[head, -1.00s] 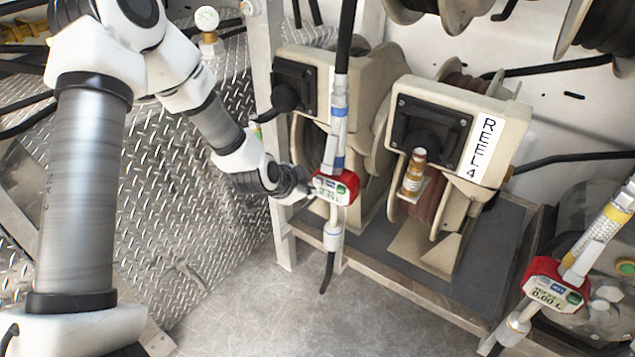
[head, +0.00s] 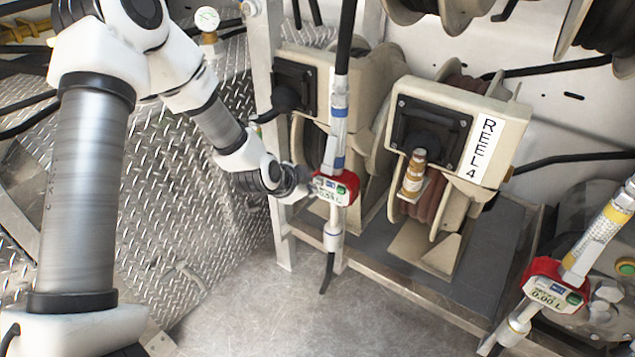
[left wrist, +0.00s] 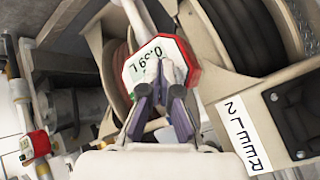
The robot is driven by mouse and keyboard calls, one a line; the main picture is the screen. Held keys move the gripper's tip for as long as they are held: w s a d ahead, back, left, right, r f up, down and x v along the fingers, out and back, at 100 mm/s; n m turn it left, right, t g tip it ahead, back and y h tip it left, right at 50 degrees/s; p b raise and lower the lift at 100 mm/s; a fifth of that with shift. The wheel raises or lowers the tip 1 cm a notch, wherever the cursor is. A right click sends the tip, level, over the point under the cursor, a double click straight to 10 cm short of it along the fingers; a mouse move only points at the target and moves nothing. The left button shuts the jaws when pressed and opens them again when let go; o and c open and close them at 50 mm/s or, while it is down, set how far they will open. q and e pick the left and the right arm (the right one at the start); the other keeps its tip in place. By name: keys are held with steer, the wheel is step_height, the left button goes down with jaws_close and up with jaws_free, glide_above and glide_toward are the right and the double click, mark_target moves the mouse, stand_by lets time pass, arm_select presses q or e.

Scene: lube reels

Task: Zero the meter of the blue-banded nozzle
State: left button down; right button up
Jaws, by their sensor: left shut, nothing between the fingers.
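The blue-banded nozzle hangs upright in the head view, with a blue band (head: 338,162) above its red meter (head: 345,190). In the left wrist view the red-rimmed meter (left wrist: 190,62) faces me, its display turned over. The display seems to read 0.59 L, though the last digits are hard to read. My left gripper (head: 305,190) is at the meter's left side in the head view. Its fingers (left wrist: 164,88) are shut and empty, in front of the lower part of the meter's face, covering some of it. I cannot tell whether they touch. My right gripper is out of view.
A yellow-banded nozzle with a red meter (head: 555,286) reading 0.00 L stands at the right. The REEL 4 housing (head: 455,130) stands behind, right of the blue-banded nozzle. A reel label (left wrist: 242,131) shows in the left wrist view. Bare floor (head: 250,315) lies in front.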

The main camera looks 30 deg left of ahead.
arm_select(q)
steer(key=shift+w, duration=0.2)
steer(key=shift+w, duration=0.7)
stand_by(0.9)
stand_by(0.6)
steer(key=shift+s+r+p, duration=0.1)
steer(key=shift+s+p, duration=0.3)
steer(key=shift+s, duration=0.1)
steer(key=shift+s+p, duration=0.35)
steer(key=shift+s, duration=0.3)
